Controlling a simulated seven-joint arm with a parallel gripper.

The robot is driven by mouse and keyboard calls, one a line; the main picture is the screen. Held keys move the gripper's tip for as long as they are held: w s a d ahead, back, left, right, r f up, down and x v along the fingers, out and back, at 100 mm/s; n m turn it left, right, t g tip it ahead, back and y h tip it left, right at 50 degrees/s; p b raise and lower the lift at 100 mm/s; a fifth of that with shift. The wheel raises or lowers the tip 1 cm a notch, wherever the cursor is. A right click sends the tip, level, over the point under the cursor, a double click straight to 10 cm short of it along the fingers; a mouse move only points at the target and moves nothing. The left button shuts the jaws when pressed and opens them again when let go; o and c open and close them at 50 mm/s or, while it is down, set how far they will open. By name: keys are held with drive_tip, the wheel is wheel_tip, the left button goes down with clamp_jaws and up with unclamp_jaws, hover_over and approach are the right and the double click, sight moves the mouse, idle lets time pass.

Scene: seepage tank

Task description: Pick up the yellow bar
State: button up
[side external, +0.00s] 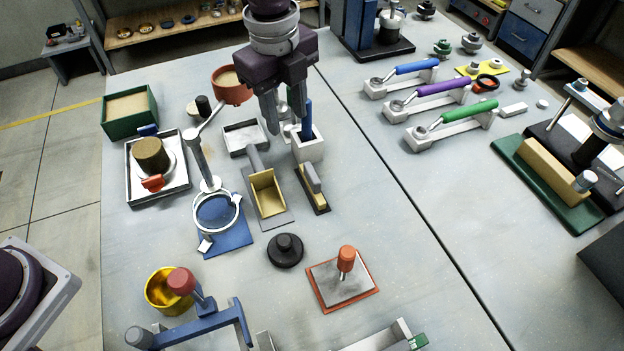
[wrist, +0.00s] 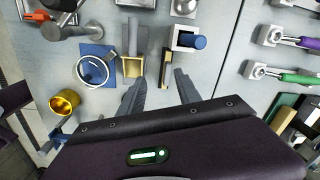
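A yellow-tan bar (side external: 556,170) lies lengthwise on a green base (side external: 535,185) at the right of the table in the side view. A grey-knobbed part stands against its near end, and a dark stand is right beside it. A tan bar on green, which looks like the same one, shows at the right of the wrist view (wrist: 285,117). My gripper (side external: 287,122) is open and empty, pointing down above the left part of the table, well to the left of the bar. Its two fingers are apart in the wrist view (wrist: 159,78).

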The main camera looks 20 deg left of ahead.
sight(312, 172)
drive_tip(key=d+f+m, duration=0.1)
drive_tip(key=f, duration=0.1)
drive_tip(key=d+f+m, duration=0.1)
drive_tip(key=d+f, duration=0.1)
drive_tip(key=f, duration=0.1)
drive_tip(key=w+d+f+m, duration=0.1)
drive_tip(key=f+m, duration=0.1)
drive_tip(key=f, duration=0.1)
drive_tip(key=shift+d+f+g, duration=0.15)
drive_tip(key=shift+d+g, duration=0.1)
drive_tip(key=shift+g, duration=0.15)
drive_tip(key=f, duration=0.4)
drive_tip(key=s+f, duration=0.1)
drive_tip(key=f, duration=0.1)
drive_tip(key=shift+f, duration=0.3)
clamp_jaws()
